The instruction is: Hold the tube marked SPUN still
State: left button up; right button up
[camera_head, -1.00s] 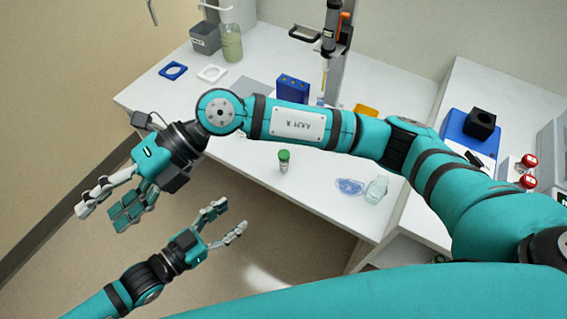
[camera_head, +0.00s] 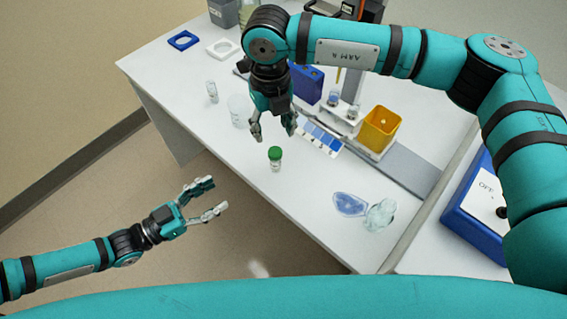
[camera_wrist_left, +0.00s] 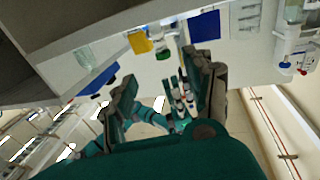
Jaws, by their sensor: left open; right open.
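A small clear tube with a green cap (camera_head: 275,158) stands upright on the white bench near its front edge. I cannot read its label, so I cannot tell whether it says SPUN. My right gripper (camera_head: 273,134) points down just behind and above the cap, open and apparently empty. My left gripper (camera_head: 216,196) is open and empty, in front of the bench edge and left of the tube. In the left wrist view, the green-capped tube (camera_wrist_left: 163,53) shows beyond the open left fingers (camera_wrist_left: 160,75).
A clear vial (camera_head: 212,92) and a translucent jar (camera_head: 240,112) stand left of my right gripper. Behind are a blue box (camera_head: 307,85), a colour card (camera_head: 322,136) and a yellow bin (camera_head: 380,128). A blue dish (camera_head: 349,204) and crumpled clear item (camera_head: 380,214) lie right.

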aim_at(275, 160)
pick_arm(q)
jog(key=x, duration=1.7)
jog(key=shift+d, duration=0.35)
grip_shut()
